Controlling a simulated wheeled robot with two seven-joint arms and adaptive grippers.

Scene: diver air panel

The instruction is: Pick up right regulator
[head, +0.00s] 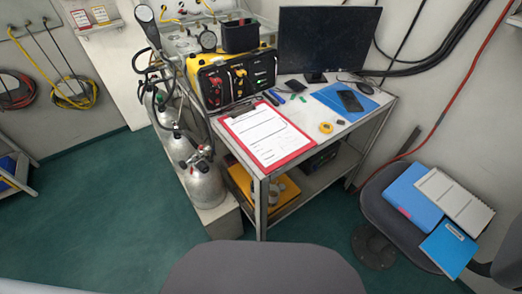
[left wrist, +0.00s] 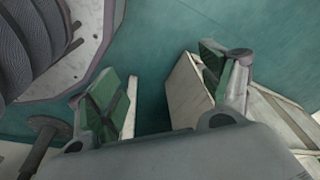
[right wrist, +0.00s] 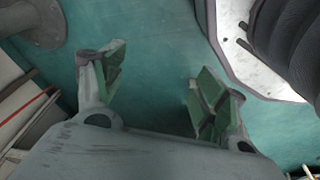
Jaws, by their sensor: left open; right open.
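A regulator (head: 199,154) with dark and red parts sits on top of the nearer, right cylinder (head: 206,186). Another valve fitting (head: 176,131) sits on the cylinder behind it, to the left. Hoses partly cover these tops. My left gripper (left wrist: 165,85) is open and empty above the green floor in the left wrist view. My right gripper (right wrist: 158,85) is open and empty above the green floor in the right wrist view. Neither gripper shows in the head view, and neither wrist view shows the regulator.
A yellow and black air panel (head: 233,78) and a monitor (head: 325,40) stand on the desk. A red clipboard (head: 266,136) lies at its front left, close to the cylinders. A chair (head: 378,201) with blue folders stands at right. The floor (head: 95,205) left of the cylinders is clear.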

